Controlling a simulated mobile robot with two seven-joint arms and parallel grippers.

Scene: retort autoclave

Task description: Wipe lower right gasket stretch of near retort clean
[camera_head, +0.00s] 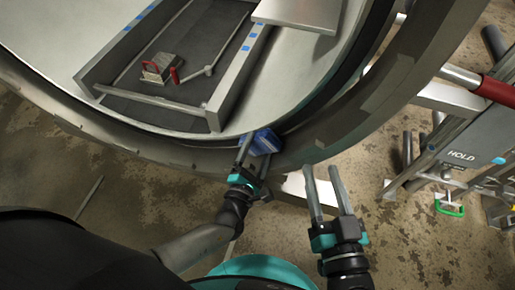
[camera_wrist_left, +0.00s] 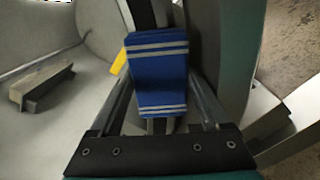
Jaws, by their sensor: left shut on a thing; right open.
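The near retort's round mouth fills the upper part of the head view, with its rim (camera_head: 205,158) running along the bottom and up the right side. The dark gasket (camera_head: 312,118) lines the inside of that rim. My left gripper (camera_head: 256,150) is shut on a blue cloth (camera_head: 264,142) at the lower right of the rim. In the left wrist view the cloth (camera_wrist_left: 157,70) is blue with pale stripes and sits between the fingers against the rim; the gasket behind it is largely hidden. My right gripper (camera_head: 324,188) is open and empty, below and right of the cloth.
Inside the retort are grey rails (camera_head: 232,75) and a small block with a red handle (camera_head: 158,69). At right stand a grey panel marked HOLD (camera_head: 461,155), a red-sleeved bar (camera_head: 495,90) and a green handle (camera_head: 450,208). Stained floor (camera_head: 415,245) is open at lower right.

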